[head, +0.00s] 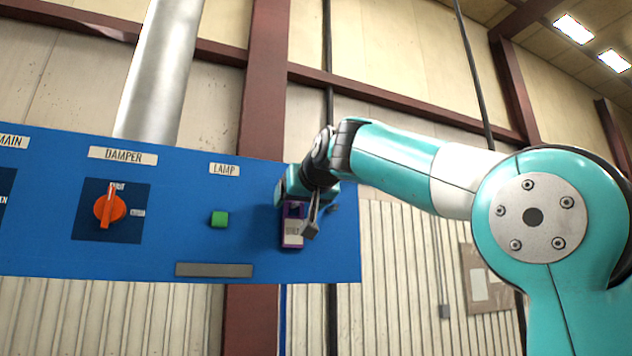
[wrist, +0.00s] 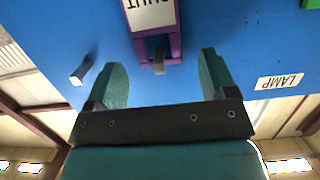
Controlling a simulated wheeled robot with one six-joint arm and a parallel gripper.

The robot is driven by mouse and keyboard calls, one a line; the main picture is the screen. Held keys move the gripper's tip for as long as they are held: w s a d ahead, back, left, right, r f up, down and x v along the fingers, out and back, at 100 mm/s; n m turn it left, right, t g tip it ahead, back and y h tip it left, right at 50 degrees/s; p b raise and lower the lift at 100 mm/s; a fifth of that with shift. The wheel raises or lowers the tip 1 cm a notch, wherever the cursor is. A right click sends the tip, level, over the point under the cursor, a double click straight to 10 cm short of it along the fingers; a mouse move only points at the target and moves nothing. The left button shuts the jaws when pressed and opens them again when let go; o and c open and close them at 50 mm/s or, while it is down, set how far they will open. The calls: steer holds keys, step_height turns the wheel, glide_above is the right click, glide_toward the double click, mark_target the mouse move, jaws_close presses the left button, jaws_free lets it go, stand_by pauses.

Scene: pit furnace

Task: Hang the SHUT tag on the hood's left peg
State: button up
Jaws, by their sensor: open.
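The SHUT tag (head: 292,235) is a purple frame with a white lettered plate, upright against the blue hood panel (head: 255,225). It also shows in the wrist view (wrist: 152,15), upside down there. The left peg (wrist: 160,67), a short grey-brown stub, shows at the tag's top opening, and the tag appears to hang on it. The right peg (wrist: 84,71) is bare; it also shows in the head view (head: 333,208). My gripper (wrist: 160,62) is open, its green fingers spread on either side of the tag's top end with gaps, not touching it.
The panel carries a green lamp button (head: 219,219), an orange damper knob (head: 110,208) and a grey strip (head: 214,270) below them. A silver duct (head: 160,70) rises behind the panel.

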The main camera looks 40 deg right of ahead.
steer(key=v, duration=1.6)
steer(key=shift+a, duration=0.1)
steer(key=w+a+f+n+g+y+b, duration=0.2)
steer(key=a+f, duration=0.2)
steer(key=f, duration=0.6)
steer(key=w+a+f+n+g+y+b, duration=0.1)
steer(key=w+a+f+n+b, duration=0.2)
steer(key=f, duration=0.7)
steer(key=w+a+f+n+g+y+b, duration=0.2)
steer(key=a+f, duration=0.4)
steer(key=f, duration=0.4)
steer(key=s+a+f+n+g+y+b, duration=0.1)
steer(key=s+a+f+g+b, duration=0.15)
steer(key=f, duration=0.65)
steer(key=s+a+f+n+g+y+b, duration=0.15)
steer(key=s+f, duration=0.25)
steer(key=f, duration=0.6)
steer(key=s+a+f+g+b, duration=0.2)
steer(key=s+f+g, duration=0.4)
steer(key=s+f, duration=0.7)
steer(key=shift+s+a+f+n+y, duration=0.25)
steer(key=shift+a+n+y, duration=0.1)
steer(key=shift+a+y, duration=0.1)
